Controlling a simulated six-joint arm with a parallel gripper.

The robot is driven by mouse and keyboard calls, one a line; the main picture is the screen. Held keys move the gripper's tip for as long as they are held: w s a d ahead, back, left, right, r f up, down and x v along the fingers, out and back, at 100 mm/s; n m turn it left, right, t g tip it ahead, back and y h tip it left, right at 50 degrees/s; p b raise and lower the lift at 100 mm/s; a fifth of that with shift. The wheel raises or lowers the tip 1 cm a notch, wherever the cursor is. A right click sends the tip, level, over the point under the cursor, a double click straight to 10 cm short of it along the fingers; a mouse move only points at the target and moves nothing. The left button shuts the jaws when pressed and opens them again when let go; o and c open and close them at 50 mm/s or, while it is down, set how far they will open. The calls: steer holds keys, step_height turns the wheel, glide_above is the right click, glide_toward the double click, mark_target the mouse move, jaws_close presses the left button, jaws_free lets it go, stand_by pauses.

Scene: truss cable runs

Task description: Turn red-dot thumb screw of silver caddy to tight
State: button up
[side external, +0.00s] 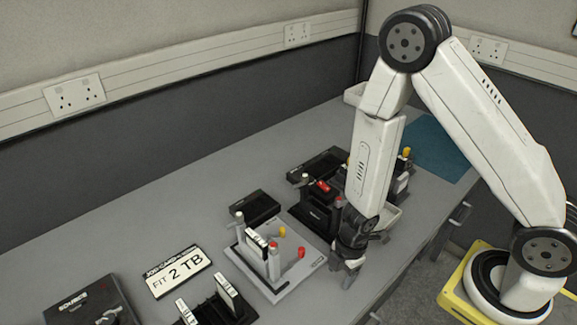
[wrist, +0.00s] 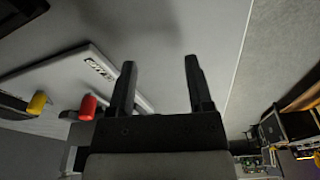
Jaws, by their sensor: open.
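The silver caddy (side external: 270,283) is a light grey base with upright posts and a drive-like block held between them. A red-topped post (side external: 273,246) stands at its front, and a red lever-like piece (side external: 299,253) and a yellow one (side external: 282,231) sit near its right side. I cannot tell which red part is the thumb screw. In the wrist view the pale plate (wrist: 62,77), a red knob (wrist: 88,107) and a yellow knob (wrist: 37,103) lie left of my gripper (wrist: 159,65). My gripper (side external: 347,275) is open and empty, right of the silver caddy and apart from it.
A black caddy (side external: 310,215) with red and yellow parts stands behind, partly hidden by my arm. A job card (side external: 175,272) reads "FIT 2 TB". A black SOURCE box (side external: 95,305) and a black rack (side external: 213,310) are in front. A teal mat (side external: 440,148) lies far right.

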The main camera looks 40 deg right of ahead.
steer(key=shift+s+d+f+n+h, duration=0.2)
steer(key=shift+s+d+n+h, duration=0.55)
steer(key=shift+d+h, duration=0.4)
steer(key=shift+s+d+n+h, duration=0.25)
steer(key=shift+d+n+h, duration=0.15)
steer(key=shift+d+h, duration=0.15)
steer(key=shift+s+d+n+h, duration=0.2)
steer(key=shift+d+n+h, duration=0.2)
steer(key=shift+h, duration=0.2)
steer(key=shift+d+r+n+h, duration=0.2)
steer(key=shift+d+n+h, duration=0.8)
steer(key=shift+h, duration=0.1)
steer(key=shift+w+d+r+n+t+h, duration=0.25)
steer(key=shift+w+d+n+t+h, duration=0.25)
steer(key=shift+n+t+h, duration=0.25)
steer(key=shift+r, duration=0.15)
